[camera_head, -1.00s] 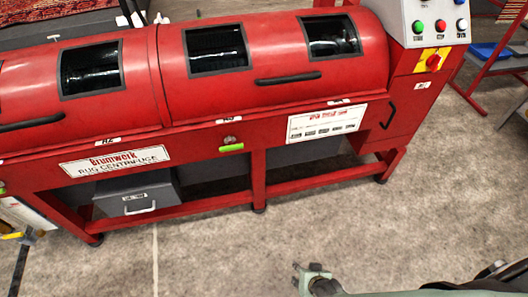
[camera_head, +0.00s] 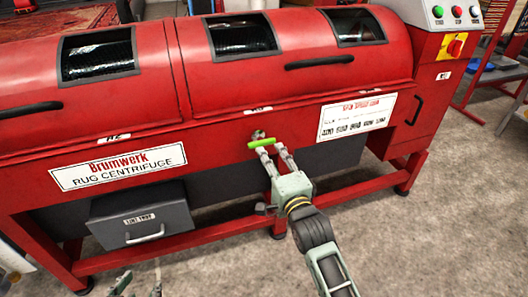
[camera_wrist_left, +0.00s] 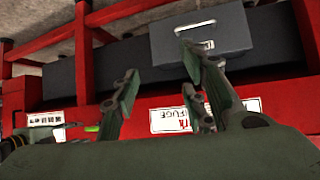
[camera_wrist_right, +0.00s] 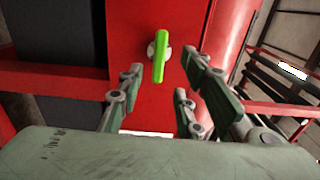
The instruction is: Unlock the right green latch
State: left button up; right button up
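The green latch (camera_head: 262,143) is a bright bar on a round metal mount on the red centrifuge's (camera_head: 225,132) front, lying nearly level with a slight tilt. It shows upright in the turned right wrist view (camera_wrist_right: 159,57). My right gripper (camera_head: 271,151) is open and empty at the latch, its fingers (camera_wrist_right: 160,80) spread to either side and the bar just ahead of the fingertips. Contact cannot be told. My left gripper (camera_head: 142,284) is low in the head view; its fingers (camera_wrist_left: 160,75) are apart and empty.
A grey lint drawer (camera_head: 142,216) with a handle hangs under the machine at left. A red lower rail (camera_head: 210,243) and legs run below. Black lid handles (camera_head: 318,62) and a control panel (camera_head: 456,14) sit above. The concrete floor in front is clear.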

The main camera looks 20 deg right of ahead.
aim_at(263, 145)
jog(key=w+b, duration=0.1)
jog(key=w, duration=0.5)
jog(key=shift+w+a+f, duration=0.1)
pick_arm(q)
jog(key=w+d+r+t+h, duration=0.1)
jog(key=w+d+r+t, duration=0.1)
jog(key=w+r+t, duration=0.2)
notch_tip(263, 145, up, 3)
jog(key=shift+w+d+r+t+h+b, duration=0.2)
jog(key=shift+w+t+h+b, duration=0.1)
jog(key=shift+w+t, duration=0.1)
pick_arm(e)
jog(key=shift+w, duration=0.25)
pick_arm(q)
jog(key=shift+a, duration=0.1)
pick_arm(e)
jog(key=shift+c, duration=0.2)
grip_shut()
